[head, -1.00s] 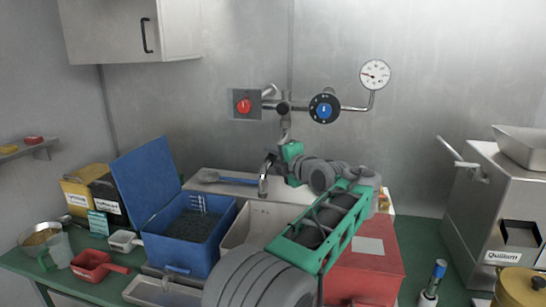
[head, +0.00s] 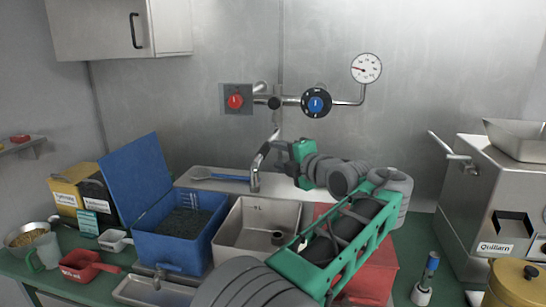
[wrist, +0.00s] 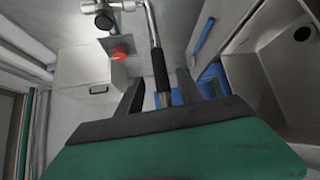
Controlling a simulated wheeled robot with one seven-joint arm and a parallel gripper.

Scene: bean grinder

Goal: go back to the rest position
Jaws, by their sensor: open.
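My gripper (head: 277,147) is green with dark fingers. It is raised in front of the steel wall, just right of the tap spout (head: 255,178), fingers pointing left. In the wrist view my gripper (wrist: 158,92) has its two dark fingers spread apart, with nothing held between them. The dark-sleeved tap pipe (wrist: 158,70) shows in line with the gap between the fingers. Whether the fingers touch the tap cannot be told. My grey and green arm reaches up from the bottom of the head view, bent at the elbow.
The steel sink (head: 238,220) lies below the gripper, beside the open blue box (head: 170,245) of dark grains. A red box (head: 375,268) is partly hidden behind my arm. A steel machine (head: 490,205) stands at right. Wall valves (head: 316,103) and a gauge (head: 366,68) are above.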

